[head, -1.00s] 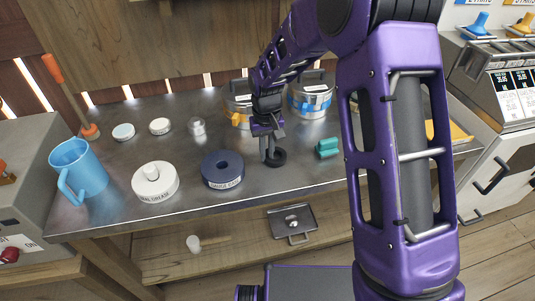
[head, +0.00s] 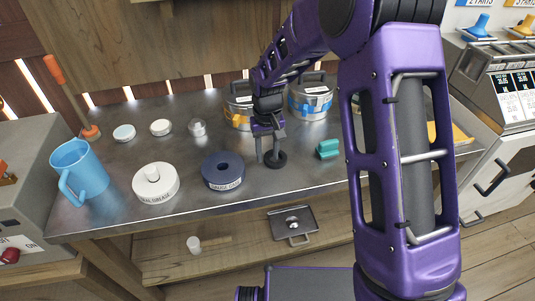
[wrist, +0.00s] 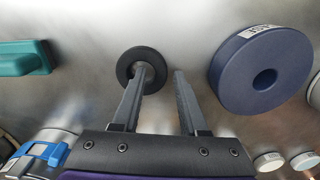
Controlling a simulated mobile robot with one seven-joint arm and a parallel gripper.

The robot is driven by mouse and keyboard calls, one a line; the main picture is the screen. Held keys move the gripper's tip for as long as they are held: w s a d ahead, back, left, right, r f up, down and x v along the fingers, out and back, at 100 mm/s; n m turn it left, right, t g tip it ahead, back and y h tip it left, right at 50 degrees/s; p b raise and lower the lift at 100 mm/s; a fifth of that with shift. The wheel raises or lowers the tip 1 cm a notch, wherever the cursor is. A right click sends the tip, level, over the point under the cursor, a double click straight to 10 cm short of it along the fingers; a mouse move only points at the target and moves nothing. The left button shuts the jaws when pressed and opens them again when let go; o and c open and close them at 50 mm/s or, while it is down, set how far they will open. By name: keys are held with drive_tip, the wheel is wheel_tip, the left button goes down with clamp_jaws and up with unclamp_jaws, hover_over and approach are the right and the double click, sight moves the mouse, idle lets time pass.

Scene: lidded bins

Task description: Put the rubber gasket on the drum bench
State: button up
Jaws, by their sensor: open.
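A black ring, which looks like the rubber gasket (head: 276,161), lies flat on a steel-topped bench (head: 300,178); it also shows in the wrist view (wrist: 124,68). My gripper (head: 267,158) is open and empty, pointing down at the ring. In the wrist view my gripper (wrist: 160,74) has its left fingertip over the ring's hole and its right fingertip outside the ring, above bare steel. I cannot tell whether the left finger is inside the hole or just above it. No label marks this or any other surface as the drum bench.
A dark blue ring (head: 212,181) and a white lidded disc (head: 155,194) sit left of the gasket, a teal block (head: 328,149) right of it. Metal drums (head: 310,96) stand behind. A blue mug (head: 84,172) is at the bench's left end. Bare steel lies in front of the gasket.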

sight(268, 159)
wheel_tip(268, 159, up, 11)
drive_tip(key=p, duration=0.1)
drive_tip(key=shift+r+p, duration=0.2)
drive_tip(key=shift+p, duration=0.1)
drive_tip(key=shift+w, duration=0.1)
